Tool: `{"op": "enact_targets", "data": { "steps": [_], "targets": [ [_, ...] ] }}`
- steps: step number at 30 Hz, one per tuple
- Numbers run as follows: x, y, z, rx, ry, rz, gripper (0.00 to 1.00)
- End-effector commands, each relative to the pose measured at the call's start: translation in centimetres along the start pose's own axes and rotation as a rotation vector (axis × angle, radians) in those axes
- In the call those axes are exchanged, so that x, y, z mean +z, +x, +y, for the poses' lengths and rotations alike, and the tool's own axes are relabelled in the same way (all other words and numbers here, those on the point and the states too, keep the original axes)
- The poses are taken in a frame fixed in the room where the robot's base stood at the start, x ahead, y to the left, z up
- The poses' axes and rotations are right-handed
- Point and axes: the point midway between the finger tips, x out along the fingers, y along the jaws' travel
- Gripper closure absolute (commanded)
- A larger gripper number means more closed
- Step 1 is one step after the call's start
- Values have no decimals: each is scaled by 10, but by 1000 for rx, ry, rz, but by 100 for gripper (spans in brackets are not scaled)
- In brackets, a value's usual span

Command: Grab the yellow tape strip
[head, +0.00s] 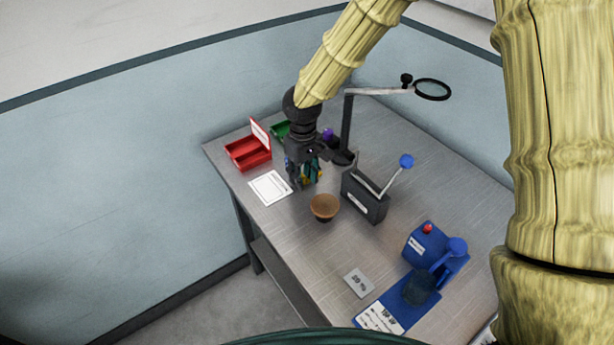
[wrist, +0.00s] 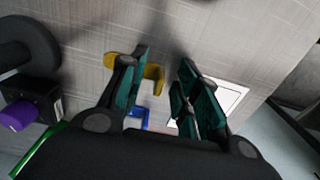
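The yellow tape strip (wrist: 153,73) lies on the grey table in the wrist view, a curved piece partly hidden behind my left finger. In the head view only small bits of yellow (head: 320,174) show beside the fingers. My gripper (wrist: 166,56) is open, its two teal-padded fingers apart, with nothing visibly held. The left finger overlaps the strip in the wrist view, and part of the strip shows between the fingers. I cannot tell whether they touch. In the head view, my gripper (head: 305,176) is low over the back left part of the table.
A blue piece (wrist: 138,117) lies close by. Around stand a red box (head: 247,153), green bin (head: 281,131), white sheet (head: 270,188), brown bowl (head: 324,207), dark lever device (head: 363,197) and magnifier stand (head: 347,122). A purple-capped item (wrist: 18,116) is left.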

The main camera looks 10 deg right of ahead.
Motion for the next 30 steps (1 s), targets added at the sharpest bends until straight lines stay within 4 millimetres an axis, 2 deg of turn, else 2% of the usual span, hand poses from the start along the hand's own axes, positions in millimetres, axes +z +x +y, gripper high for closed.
{"op": "enact_targets", "data": {
  "steps": [5,11,23,30],
  "targets": [
    [0,0,0,0,0,0,68],
    [0,0,0,0,0,1,100],
    [0,-2,0,0,0,1,100],
    [-1,-22,0,1,1,4,100]
  ]
}}
